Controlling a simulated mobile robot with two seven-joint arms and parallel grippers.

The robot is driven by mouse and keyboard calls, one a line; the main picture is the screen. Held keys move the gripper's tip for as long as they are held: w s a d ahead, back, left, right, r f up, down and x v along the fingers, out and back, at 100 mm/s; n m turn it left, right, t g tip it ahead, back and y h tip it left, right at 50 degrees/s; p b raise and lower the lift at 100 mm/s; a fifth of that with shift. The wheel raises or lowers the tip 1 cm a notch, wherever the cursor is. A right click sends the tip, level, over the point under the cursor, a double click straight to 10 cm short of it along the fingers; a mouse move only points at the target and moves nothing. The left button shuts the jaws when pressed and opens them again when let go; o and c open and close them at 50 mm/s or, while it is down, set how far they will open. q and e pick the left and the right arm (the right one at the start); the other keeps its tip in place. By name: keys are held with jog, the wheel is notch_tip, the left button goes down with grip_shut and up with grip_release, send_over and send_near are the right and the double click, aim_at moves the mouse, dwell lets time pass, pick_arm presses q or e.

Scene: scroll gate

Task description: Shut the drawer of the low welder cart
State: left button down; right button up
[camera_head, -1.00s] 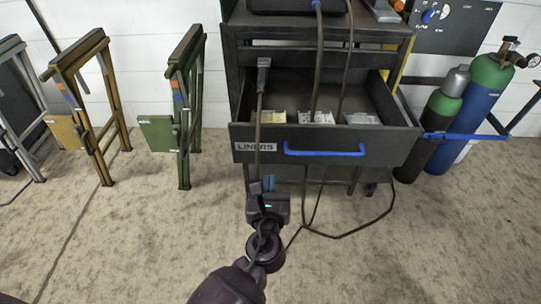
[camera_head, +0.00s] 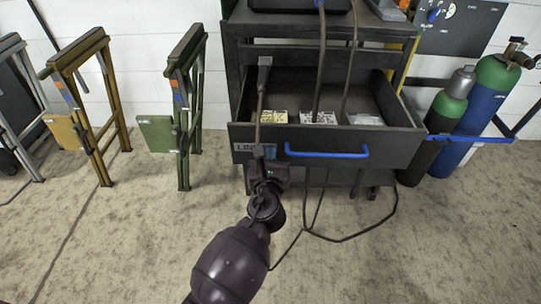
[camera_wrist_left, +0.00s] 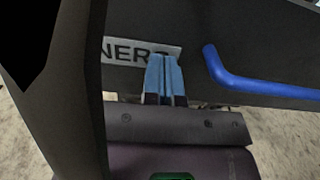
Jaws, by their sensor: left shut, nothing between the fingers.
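The dark welder cart (camera_head: 300,32) stands against the wall with its drawer (camera_head: 400,141) pulled out towards me. The drawer front has a blue bar handle (camera_head: 326,154) and a "LINERS" label at its left end. My left gripper (camera_head: 262,153) is shut and empty, with its blue fingertips in front of the label, left of the handle. In the left wrist view the fingertips (camera_wrist_left: 165,75) overlap the lower edge of the label (camera_wrist_left: 140,50), with the handle (camera_wrist_left: 255,85) to their right. I cannot tell whether they touch the drawer front. My right gripper is not in view.
Cables hang from the cart top past the drawer front to the floor. Small packets (camera_head: 318,118) lie in the drawer. Gas cylinders (camera_head: 490,95) stand at the right. A green folding stand (camera_head: 183,110) and a yellow one (camera_head: 88,100) are at the left. The near floor is clear.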

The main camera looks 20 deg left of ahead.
pick_arm(q)
jog(key=shift+w, duration=0.1)
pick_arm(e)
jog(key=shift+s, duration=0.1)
pick_arm(q)
send_near(272, 121)
jog(key=x, duration=0.5)
jog(key=r+x, duration=0.1)
jog(key=x, duration=0.1)
jog(key=shift+w, duration=0.6)
jog(key=shift+w+a+r, duration=0.1)
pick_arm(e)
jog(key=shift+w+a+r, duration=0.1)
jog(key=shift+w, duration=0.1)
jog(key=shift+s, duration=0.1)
